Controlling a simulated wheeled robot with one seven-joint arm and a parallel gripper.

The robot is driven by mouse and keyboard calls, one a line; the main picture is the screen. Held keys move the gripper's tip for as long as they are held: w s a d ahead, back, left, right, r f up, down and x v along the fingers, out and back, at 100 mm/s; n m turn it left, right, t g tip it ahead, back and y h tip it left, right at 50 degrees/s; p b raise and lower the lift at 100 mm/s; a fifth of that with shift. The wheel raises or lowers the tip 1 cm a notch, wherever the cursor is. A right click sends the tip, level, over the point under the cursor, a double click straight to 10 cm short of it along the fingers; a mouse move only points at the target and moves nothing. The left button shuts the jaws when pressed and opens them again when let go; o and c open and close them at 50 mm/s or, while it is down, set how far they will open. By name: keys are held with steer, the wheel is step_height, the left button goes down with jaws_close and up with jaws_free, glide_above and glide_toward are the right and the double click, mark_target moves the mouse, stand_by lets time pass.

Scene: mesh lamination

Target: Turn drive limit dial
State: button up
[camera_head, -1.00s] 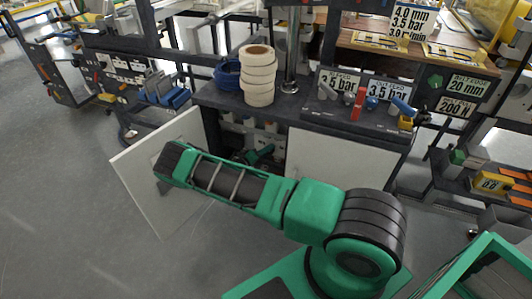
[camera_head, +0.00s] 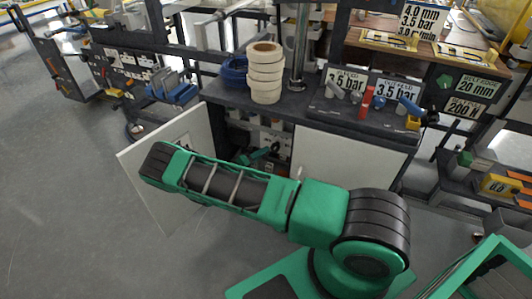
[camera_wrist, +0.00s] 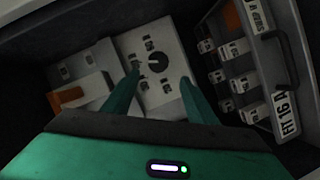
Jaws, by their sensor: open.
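The drive limit dial is a round black knob (camera_wrist: 157,62) on a pale plate (camera_wrist: 177,76) with number marks around it, in the wrist view. My gripper (camera_wrist: 160,79) is open, its two green fingers spread on either side of the lower part of the dial plate. The knob lies just beyond the fingertips, between their lines; whether a finger touches the plate is unclear. In the head view my gripper (camera_head: 259,155) is a small dark green shape inside the open cabinet below the bench; the dial cannot be made out there.
In the wrist view, a grey panel with labelled blocks and a black handle (camera_wrist: 280,50) is at right, and a pale block with an orange part (camera_wrist: 68,95) at left. Dark cabinet walls surround them. The open white door (camera_head: 165,165) stands left of the cabinet opening.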

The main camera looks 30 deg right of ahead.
steer(key=shift+v, duration=1.5)
